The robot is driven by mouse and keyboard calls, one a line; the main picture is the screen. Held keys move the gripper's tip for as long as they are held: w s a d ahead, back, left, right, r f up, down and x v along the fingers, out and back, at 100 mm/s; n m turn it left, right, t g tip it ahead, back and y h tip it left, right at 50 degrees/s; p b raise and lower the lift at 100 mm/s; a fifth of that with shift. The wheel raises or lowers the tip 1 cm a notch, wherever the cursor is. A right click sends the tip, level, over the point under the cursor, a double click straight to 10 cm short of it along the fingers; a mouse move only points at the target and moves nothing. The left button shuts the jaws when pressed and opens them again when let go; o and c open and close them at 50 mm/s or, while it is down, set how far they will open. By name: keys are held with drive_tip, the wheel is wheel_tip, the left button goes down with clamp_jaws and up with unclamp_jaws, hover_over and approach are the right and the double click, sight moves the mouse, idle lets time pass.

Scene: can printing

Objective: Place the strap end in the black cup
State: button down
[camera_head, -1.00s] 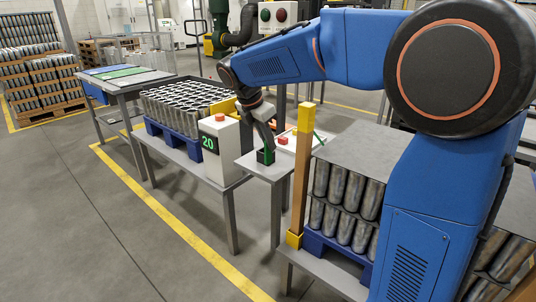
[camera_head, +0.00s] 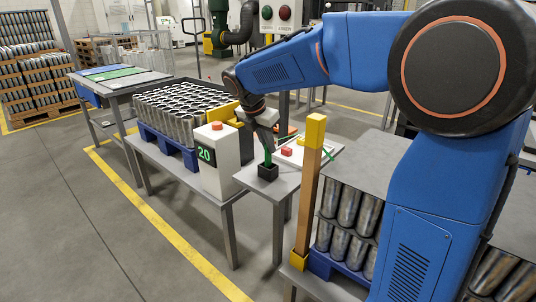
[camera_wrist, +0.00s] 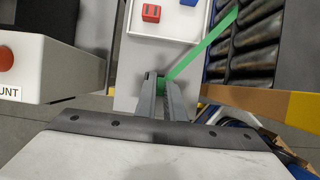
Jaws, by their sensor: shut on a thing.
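The black cup (camera_head: 268,173) stands on the small grey table. A green strap (camera_head: 267,155) shows as an upright strip between my gripper (camera_head: 271,148) and the cup's mouth. I cannot tell how far it reaches inside the cup. In the wrist view my gripper (camera_wrist: 161,93) has its fingers close together, shut on the strap end. The green strap (camera_wrist: 203,46) runs from the fingertips up to the right. The cup is mostly hidden there.
A white counter box (camera_head: 216,160) reading 20 stands left of the cup. A white tray (camera_wrist: 188,35) with red and blue blocks lies behind. A brown post (camera_head: 309,185) and stacked metal cans (camera_head: 346,205) stand to the right.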

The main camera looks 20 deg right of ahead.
sight(268, 166)
drive_tip(key=shift+f, duration=1.65)
drive_tip(key=shift+f, duration=0.15)
drive_tip(key=c, duration=1.8)
unclamp_jaws()
drive_tip(key=shift+c, duration=0.2)
drive_tip(key=v, duration=1.2)
